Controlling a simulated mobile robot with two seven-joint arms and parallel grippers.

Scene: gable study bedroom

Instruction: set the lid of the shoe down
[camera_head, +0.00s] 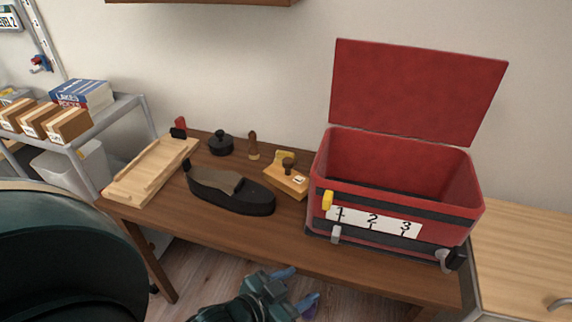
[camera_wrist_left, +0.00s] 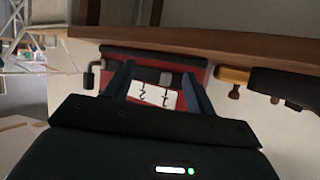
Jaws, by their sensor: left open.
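A dark shoe-shaped object (camera_head: 245,201) with a grey-brown inner part lies on the wooden table, left of the middle. I cannot tell a separate lid on it. A red box (camera_head: 325,165) stands at the table's right, with its red lid (camera_head: 415,92) raised upright behind it. Its front bears a white label with 1, 2, 3; it also shows upside down in the left wrist view (camera_wrist_left: 205,72). My left gripper (camera_head: 297,287) is open and empty, low in front of the table edge, apart from shoe and box. My right gripper is not in view.
The table (camera_head: 290,235) also holds a wooden tray (camera_head: 150,172), a black knobbed pot (camera_head: 220,146), a brown-handled tool (camera_head: 253,147) and a small wooden block (camera_head: 284,184).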

